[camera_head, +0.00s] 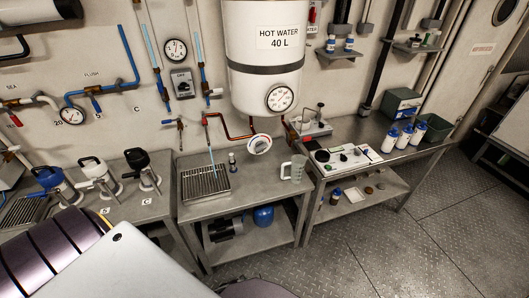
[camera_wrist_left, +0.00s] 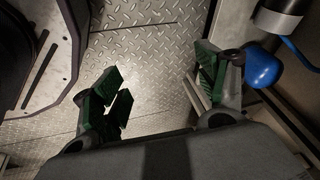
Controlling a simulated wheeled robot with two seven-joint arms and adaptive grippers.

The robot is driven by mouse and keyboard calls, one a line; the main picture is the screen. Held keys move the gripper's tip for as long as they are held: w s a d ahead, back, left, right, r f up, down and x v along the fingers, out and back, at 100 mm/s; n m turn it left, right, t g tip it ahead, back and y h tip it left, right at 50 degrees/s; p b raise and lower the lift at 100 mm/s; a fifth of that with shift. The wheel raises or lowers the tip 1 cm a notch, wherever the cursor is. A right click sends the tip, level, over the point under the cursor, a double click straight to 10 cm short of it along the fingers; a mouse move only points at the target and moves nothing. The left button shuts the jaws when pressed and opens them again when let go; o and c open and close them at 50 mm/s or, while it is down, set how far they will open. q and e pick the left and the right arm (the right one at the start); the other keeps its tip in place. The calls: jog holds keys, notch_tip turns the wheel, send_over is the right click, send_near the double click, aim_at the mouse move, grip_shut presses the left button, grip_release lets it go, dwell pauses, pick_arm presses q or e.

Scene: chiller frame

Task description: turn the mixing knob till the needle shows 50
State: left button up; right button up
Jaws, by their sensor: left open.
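In the head view a white dial (camera_head: 259,143) with a small marked face sits tilted below the hot water tank, at the end of a copper pipe. A red-handled tap (camera_head: 206,119) stands left of it over a drain grille, with a thin pale-blue stream or tube below. I cannot tell for certain which part is the mixing knob, and the needle's reading is too small to read. My left gripper (camera_wrist_left: 160,76) shows in the left wrist view, open and empty, its green-padded fingers wide apart above the metal floor. My right gripper is not in view.
The hot water tank (camera_head: 265,55) carries a round gauge (camera_head: 281,98). A wall gauge (camera_head: 176,50) hangs above a switch box (camera_head: 182,84). A blue vessel (camera_wrist_left: 262,68) lies right of my left gripper in the wrist view.

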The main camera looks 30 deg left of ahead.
pick_arm(q)
jog(key=w+d+r+m+t+y, duration=0.15)
jog(key=w+r+m, duration=0.25)
jog(key=w+r, duration=0.65)
jog(key=w+d+r+m+t, duration=0.1)
jog(key=w+r+m+t, duration=0.2)
jog(key=w+r, duration=0.75)
jog(key=w+r+m+t+y, duration=0.2)
jog(key=w+r+m+y, duration=0.15)
jog(key=w+r, duration=0.65)
jog(key=s+a+r+m+y, duration=0.2)
jog(key=r+y, duration=0.2)
jog(key=r, duration=0.7)
jog(key=s+a+r+m+y, duration=0.2)
jog(key=r+m+y, duration=0.1)
jog(key=r, duration=0.9)
jog(key=shift+s+a+r+m+t+y, duration=0.2)
jog(key=shift+a+r+m+t+y, duration=0.2)
jog(key=shift+y, duration=0.4)
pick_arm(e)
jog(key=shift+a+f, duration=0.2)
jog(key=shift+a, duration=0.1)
pick_arm(q)
jog(key=shift+f, duration=0.1)
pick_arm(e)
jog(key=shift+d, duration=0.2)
pick_arm(q)
jog(key=shift+w+a, duration=0.1)
jog(key=shift+w, duration=0.05)
